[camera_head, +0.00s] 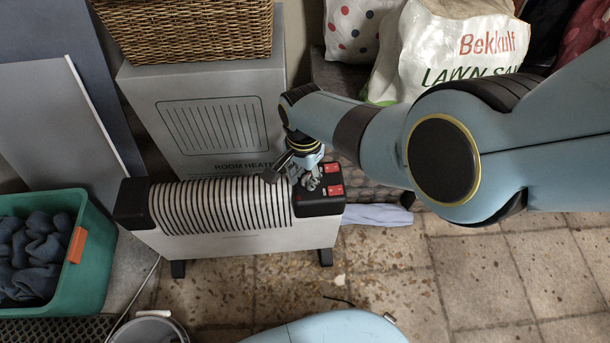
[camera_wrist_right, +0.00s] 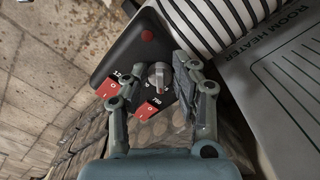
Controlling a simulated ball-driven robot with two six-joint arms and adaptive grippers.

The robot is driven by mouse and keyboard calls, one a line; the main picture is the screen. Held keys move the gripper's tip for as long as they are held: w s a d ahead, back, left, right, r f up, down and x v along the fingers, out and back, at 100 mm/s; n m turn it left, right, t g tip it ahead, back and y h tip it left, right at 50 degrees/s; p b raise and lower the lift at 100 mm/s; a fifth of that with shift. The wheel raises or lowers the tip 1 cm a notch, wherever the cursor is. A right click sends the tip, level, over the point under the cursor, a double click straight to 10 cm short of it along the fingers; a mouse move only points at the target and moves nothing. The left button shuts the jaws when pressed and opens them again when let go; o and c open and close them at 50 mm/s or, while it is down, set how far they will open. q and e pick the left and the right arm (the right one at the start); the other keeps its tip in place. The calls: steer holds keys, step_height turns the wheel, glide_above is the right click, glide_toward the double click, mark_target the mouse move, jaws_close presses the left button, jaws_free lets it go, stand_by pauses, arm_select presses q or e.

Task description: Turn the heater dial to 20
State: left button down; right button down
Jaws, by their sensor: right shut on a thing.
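The white heater (camera_head: 222,226) with black fins and black end caps stands on the floor. Its black control panel (camera_head: 319,204) is at the right end, with two red switches (camera_head: 334,191). My right gripper (camera_head: 308,182) reaches down onto this panel from the right. In the right wrist view the grey heater dial (camera_wrist_right: 158,76) sits between the two fingers of my right gripper (camera_wrist_right: 156,82), which is shut on it. Small white markings show near the dial, but I cannot read its setting. My left gripper is out of view.
A room heater box (camera_head: 210,112) with a wicker basket (camera_head: 187,30) on top stands behind the heater. A green crate (camera_head: 92,262) of dark cloth is at the left. White bags (camera_head: 440,50) lie behind my right arm. Tiled floor (camera_head: 480,275) is free at the right.

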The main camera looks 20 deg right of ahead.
steer(key=m, duration=0.7)
steer(key=shift+w, duration=0.3)
steer(key=shift+m+b, duration=0.35)
steer(key=shift+m, duration=0.75)
steer(key=c, duration=1.2)
jaws_free()
steer(key=shift+w, duration=0.1)
